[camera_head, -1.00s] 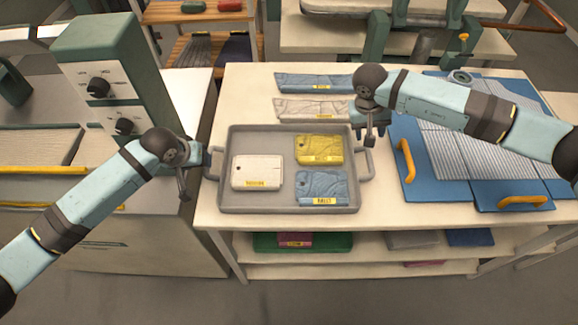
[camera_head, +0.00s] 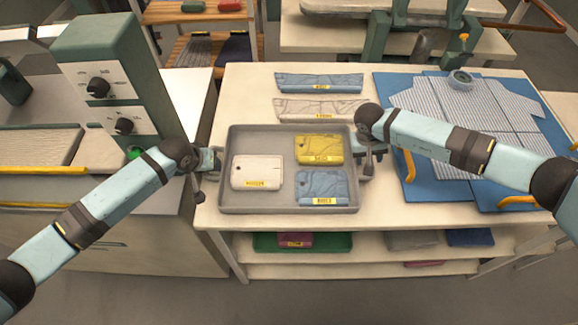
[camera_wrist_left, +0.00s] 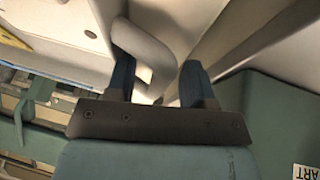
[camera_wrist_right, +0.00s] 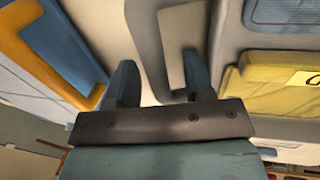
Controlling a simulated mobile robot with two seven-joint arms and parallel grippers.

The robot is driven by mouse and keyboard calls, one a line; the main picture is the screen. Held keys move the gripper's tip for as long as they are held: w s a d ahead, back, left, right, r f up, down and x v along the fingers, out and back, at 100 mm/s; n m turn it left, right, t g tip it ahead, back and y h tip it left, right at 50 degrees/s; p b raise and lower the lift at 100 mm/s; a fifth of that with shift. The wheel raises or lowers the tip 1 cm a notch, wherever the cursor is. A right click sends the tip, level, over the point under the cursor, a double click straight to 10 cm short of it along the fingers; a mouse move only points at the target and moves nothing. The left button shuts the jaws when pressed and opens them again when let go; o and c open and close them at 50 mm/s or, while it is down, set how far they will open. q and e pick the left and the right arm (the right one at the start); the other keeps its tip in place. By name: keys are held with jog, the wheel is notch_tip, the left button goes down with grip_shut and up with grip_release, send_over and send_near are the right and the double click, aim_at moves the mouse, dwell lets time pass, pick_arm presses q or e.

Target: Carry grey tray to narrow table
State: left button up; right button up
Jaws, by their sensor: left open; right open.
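The grey tray (camera_head: 288,209) lies flat on the cream table, holding a white folded garment (camera_head: 257,172), a yellow one (camera_head: 318,149) and a blue one (camera_head: 322,187). My left gripper (camera_head: 214,160) is open at the tray's left handle. In the left wrist view the open fingers (camera_wrist_left: 160,80) stand either side of the handle (camera_wrist_left: 150,50). My right gripper (camera_head: 364,166) is open at the right handle, mostly hidden behind my wrist. In the right wrist view its fingers (camera_wrist_right: 160,85) straddle the right handle (camera_wrist_right: 150,45).
A blue folding board (camera_head: 400,110) with a striped shirt (camera_head: 485,110) and orange handles lies right of the tray. Two folded garments (camera_head: 320,83) lie behind it. A green control box (camera_head: 105,75) stands left. Shelves below hold more garments.

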pick_arm(q)
jog(key=shift+c, duration=0.4)
pick_arm(e)
jog(key=shift+c, duration=0.4)
pick_arm(q)
grip_shut()
pick_arm(e)
grip_shut()
pick_arm(q)
jog(key=shift+r, duration=0.1)
pick_arm(e)
jog(key=shift+r, duration=0.1)
